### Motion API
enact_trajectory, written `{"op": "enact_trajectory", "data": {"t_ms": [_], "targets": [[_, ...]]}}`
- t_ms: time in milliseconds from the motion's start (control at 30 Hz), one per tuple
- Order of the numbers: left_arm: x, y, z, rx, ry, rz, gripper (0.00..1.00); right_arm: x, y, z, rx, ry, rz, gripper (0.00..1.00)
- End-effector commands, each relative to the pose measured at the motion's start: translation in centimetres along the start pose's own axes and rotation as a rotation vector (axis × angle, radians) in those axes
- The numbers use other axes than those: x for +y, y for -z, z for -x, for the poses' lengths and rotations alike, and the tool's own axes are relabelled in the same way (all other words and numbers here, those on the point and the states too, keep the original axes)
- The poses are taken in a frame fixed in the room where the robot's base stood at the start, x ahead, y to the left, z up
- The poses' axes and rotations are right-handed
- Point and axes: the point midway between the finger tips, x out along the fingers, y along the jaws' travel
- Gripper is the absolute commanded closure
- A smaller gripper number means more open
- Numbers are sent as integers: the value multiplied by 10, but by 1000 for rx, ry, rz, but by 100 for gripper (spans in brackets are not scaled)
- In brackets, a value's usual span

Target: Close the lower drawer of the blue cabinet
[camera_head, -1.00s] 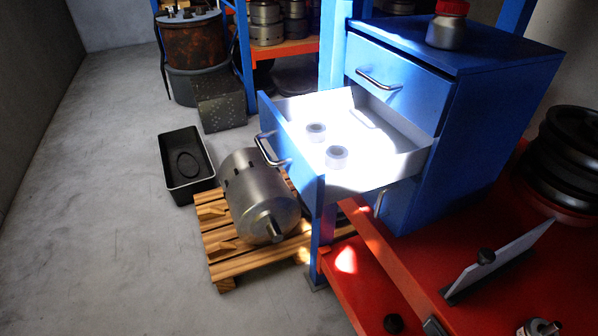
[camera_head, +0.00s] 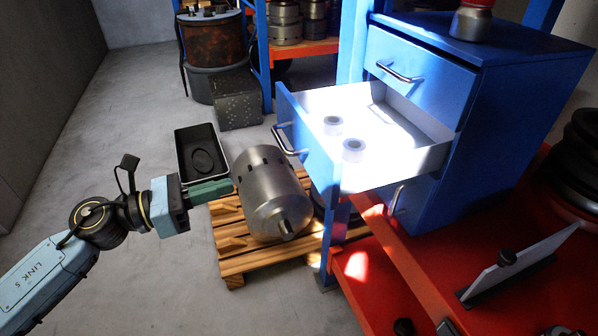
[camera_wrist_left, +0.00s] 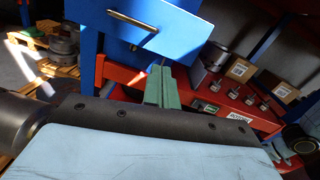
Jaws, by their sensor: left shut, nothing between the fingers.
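The blue cabinet (camera_head: 500,120) stands on the red bench at right. Below its closed top drawer (camera_head: 425,85), a drawer (camera_head: 318,150) is pulled far out; its white inside holds two small pale rings (camera_head: 353,150). Its front has a silver handle (camera_head: 284,139). Another handle (camera_head: 397,198) shows lower on the cabinet. My left gripper (camera_head: 228,186) is shut and empty, left of the open drawer's front and apart from it. In the left wrist view its green fingers (camera_wrist_left: 162,84) point toward a blue drawer front with a handle (camera_wrist_left: 147,38). My right gripper is not in view.
A metal rotor (camera_head: 270,190) lies on a wooden pallet (camera_head: 232,262) below the drawer. A black bin (camera_head: 183,165) sits on the floor behind my gripper. A red-capped jar (camera_head: 471,20) stands on the cabinet. Floor at left is clear.

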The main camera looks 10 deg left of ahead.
Motion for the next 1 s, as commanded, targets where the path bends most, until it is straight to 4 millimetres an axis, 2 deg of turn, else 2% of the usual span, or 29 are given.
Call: {"op": "enact_trajectory", "data": {"t_ms": [33,100,233,367,800,1000], "targets": [[-10,-6,-2,13,33,-65,100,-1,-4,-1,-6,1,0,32],[-18,-11,-4,22,58,-121,100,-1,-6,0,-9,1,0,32],[-23,-14,-11,26,70,-151,100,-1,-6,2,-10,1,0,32],[-24,-15,-27,24,70,-149,100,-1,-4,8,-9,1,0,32],[-29,-13,-113,22,68,-141,100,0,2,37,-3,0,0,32],[-30,-10,-137,24,67,-142,100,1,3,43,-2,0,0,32]]}}
